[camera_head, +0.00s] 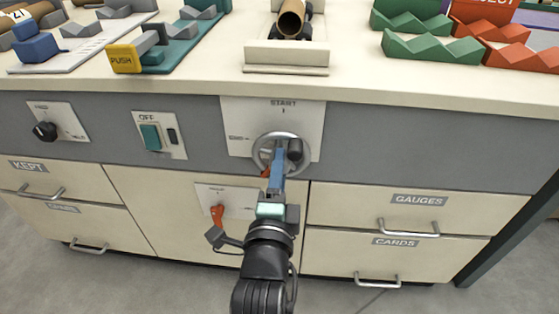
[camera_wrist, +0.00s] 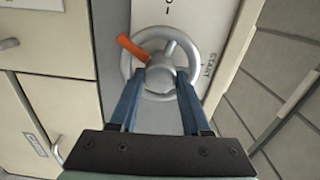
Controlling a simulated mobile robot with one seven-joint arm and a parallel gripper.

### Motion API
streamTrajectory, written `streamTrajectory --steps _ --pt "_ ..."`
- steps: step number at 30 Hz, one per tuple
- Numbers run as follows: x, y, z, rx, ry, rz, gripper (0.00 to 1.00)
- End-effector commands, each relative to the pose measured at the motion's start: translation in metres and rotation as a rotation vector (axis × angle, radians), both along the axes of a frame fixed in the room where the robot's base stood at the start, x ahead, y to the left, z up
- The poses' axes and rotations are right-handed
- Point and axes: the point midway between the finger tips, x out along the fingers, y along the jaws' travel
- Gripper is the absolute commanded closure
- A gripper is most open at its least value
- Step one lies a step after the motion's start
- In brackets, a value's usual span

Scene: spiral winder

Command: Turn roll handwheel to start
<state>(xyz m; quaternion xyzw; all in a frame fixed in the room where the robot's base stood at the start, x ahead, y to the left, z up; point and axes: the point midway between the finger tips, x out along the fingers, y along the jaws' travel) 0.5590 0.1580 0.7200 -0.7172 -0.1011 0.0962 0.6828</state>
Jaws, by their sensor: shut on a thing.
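The roll handwheel (camera_head: 264,143) is a silver ring on a white plate (camera_head: 241,112) in the grey front panel. The plate reads START at its top, with another mark at left. The handwheel (camera_wrist: 127,63) also shows in the wrist view, with its hub in the middle. An orange pointer (camera_wrist: 133,47) sticks out from it; in the head view it points to the lower left, away from START. My gripper (camera_wrist: 161,76) has one blue finger on each side of the hub and is shut on the wheel's middle. In the head view my gripper (camera_head: 279,155) partly hides the wheel.
Left of the wheel are a green OFF switch (camera_head: 151,137) and a black knob (camera_head: 45,131). An orange lever (camera_head: 217,214) sits below, close to my arm. Drawers with protruding handles (camera_head: 408,230) are lower right. Trays and blocks stand on the countertop (camera_head: 345,75).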

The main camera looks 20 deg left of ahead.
Motion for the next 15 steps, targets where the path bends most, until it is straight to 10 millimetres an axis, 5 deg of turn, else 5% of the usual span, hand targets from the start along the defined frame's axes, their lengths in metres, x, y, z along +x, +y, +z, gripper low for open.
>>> streamTrajectory --steps 15 --pt "-0.0003 -0.0001 0.0027 -0.475 -0.132 0.000 1.00"
